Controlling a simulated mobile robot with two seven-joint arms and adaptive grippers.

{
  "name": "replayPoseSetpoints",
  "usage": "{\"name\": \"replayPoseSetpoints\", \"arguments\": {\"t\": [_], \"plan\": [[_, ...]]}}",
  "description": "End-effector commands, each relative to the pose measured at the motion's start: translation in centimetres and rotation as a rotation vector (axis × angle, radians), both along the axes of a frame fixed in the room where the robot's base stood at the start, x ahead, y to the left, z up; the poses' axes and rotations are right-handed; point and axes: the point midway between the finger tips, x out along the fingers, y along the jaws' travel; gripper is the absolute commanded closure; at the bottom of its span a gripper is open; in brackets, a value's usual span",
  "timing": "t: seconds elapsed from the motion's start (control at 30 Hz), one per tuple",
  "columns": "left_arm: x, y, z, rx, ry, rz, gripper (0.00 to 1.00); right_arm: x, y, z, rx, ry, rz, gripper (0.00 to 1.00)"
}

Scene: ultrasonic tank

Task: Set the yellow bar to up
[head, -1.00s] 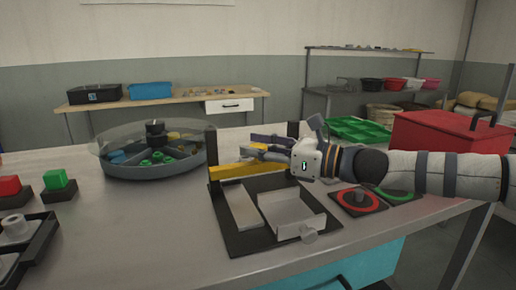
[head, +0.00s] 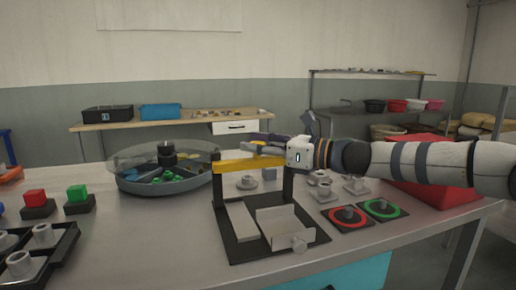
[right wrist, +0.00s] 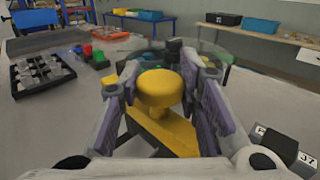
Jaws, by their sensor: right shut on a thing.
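The yellow bar (head: 232,165) lies level across the tops of the two black posts of a black fixture (head: 222,210) on the table. In the right wrist view, a round yellow knob (right wrist: 159,90) stands on the bar (right wrist: 172,134), between my purple-padded fingers. My right gripper (head: 262,144) is shut on this knob, its arm reaching in from the right. The fingers hide part of the bar's far end. My left gripper is not in view.
A round divided tank (head: 160,185) stands left of the fixture. A metal bracket (head: 285,226) sits on the fixture's base. Red (head: 348,217) and green (head: 382,208) ringed pads lie to its right, with a red box (head: 437,197) beyond.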

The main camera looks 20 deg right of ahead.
Motion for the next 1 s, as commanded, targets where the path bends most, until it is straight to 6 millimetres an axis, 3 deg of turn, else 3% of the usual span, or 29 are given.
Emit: {"name": "replayPoseSetpoints", "arguments": {"t": [0.03,0.1,0.47,0.8,1.0], "plan": [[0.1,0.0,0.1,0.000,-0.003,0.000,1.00,0.0,-0.1,1.1,0.008,-0.015,-0.002,0.64],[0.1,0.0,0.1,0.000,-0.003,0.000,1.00,0.0,-0.1,1.0,0.008,-0.014,-0.002,0.49],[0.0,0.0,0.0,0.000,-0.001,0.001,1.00,-0.4,-0.6,0.5,0.004,-0.007,-0.003,0.49],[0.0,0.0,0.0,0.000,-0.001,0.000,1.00,-6.2,-6.8,0.7,0.007,-0.011,-0.005,0.49],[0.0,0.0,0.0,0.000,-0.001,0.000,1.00,-8.0,-8.7,0.7,0.005,-0.010,-0.002,0.49]]}}
